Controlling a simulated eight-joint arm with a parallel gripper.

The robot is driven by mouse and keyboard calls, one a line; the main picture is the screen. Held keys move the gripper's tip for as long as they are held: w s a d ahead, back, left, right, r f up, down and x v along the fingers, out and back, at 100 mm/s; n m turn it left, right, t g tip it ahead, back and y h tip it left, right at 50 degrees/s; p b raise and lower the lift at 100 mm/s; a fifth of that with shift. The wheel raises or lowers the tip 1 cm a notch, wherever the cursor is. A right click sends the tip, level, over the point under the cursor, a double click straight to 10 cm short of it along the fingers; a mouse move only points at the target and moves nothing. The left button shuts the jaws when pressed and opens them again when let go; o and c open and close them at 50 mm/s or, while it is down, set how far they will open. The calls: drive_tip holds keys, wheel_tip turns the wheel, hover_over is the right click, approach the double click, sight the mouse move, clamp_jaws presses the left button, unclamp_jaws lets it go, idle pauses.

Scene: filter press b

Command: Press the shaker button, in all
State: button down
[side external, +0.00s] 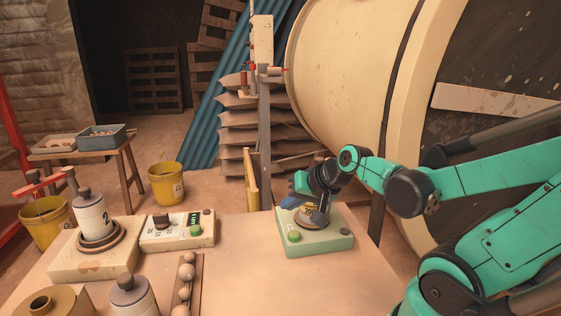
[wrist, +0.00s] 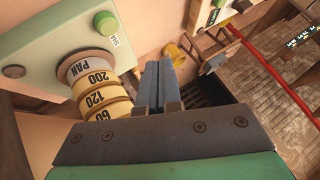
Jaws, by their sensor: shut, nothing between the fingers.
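The shaker is a pale green box (side external: 328,242) at the right of the table. In the wrist view, its pale green top (wrist: 35,35) carries yellow sieve rings (wrist: 88,90) marked 200, 120 and 60, with a PAN ring. A green button (side external: 294,237) is on its near left part. The button also shows in the wrist view (wrist: 105,22), beside a small white tag. My gripper (side external: 289,202) is shut and empty, beside the sieve stack. In the wrist view its blue fingers (wrist: 159,64) are together, apart from the button. My wrist partly hides the stack in the side view.
A cream control box (side external: 178,230) with its own green button (side external: 195,231) stands left of the shaker. Farther left is a cream base with a grey-topped canister (side external: 91,214). A rack of round balls (side external: 186,272) lies near the front. The table front of the shaker is clear.

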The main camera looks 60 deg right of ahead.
drive_tip(key=s+a+r+n+g+y, duration=0.1)
drive_tip(key=a+n, duration=0.8)
drive_tip(key=shift+s+a+r+g, duration=0.15)
drive_tip(key=shift+a+r+g, duration=0.25)
wheel_tip(320, 180, up, 6)
drive_tip(key=n+g, duration=0.7)
drive_tip(key=n, duration=0.2)
hover_over(294, 233)
drive_tip(key=shift+f, duration=0.1)
drive_tip(key=shift+f, duration=0.1)
wheel_tip(294, 233, down, 14)
drive_tip(key=shift+r, duration=0.1)
